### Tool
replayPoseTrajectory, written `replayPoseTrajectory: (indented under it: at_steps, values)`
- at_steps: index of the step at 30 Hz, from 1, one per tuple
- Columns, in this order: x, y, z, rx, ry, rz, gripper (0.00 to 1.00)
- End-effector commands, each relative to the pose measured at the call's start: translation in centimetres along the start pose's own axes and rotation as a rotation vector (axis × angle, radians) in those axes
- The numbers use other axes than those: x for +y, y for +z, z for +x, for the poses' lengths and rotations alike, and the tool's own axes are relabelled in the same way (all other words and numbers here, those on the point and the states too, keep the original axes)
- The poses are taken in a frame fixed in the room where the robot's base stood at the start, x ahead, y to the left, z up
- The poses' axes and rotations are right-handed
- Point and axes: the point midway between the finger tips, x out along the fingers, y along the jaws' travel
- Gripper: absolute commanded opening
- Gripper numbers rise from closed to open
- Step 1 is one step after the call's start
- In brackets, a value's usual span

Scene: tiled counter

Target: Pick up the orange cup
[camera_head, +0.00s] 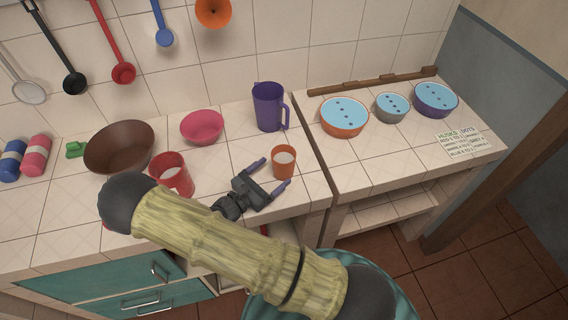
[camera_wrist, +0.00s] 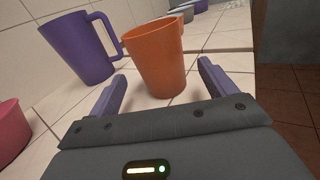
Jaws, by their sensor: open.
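The orange cup (camera_head: 284,162) stands upright on the tiled counter near its right end, with something pale inside. In the wrist view the orange cup (camera_wrist: 158,62) is straight ahead, at the far end of the gap between my fingers. My gripper (camera_head: 270,174) is open and low over the counter, with one purple finger to each side of the cup's near side. In the wrist view my gripper (camera_wrist: 163,90) shows both fingers apart and not touching the cup.
A purple pitcher (camera_head: 268,108) stands behind the cup. A red cup (camera_head: 172,176), pink bowl (camera_head: 202,127) and brown bowl (camera_head: 120,148) are to the left. Several blue-topped bowls, including an orange one (camera_head: 344,117), sit on the right counter (camera_head: 400,151). Utensils hang on the wall.

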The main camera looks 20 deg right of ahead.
Motion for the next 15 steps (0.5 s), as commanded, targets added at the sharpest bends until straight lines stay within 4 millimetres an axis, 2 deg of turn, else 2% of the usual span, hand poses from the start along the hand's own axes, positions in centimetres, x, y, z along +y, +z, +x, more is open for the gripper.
replayPoseTrajectory:
  at_steps: [5,15]
  values:
    - [0.0,0.1,0.5,-0.001,0.001,-0.001,0.84]
    - [0.0,0.1,4.7,-0.001,0.001,-0.001,0.84]
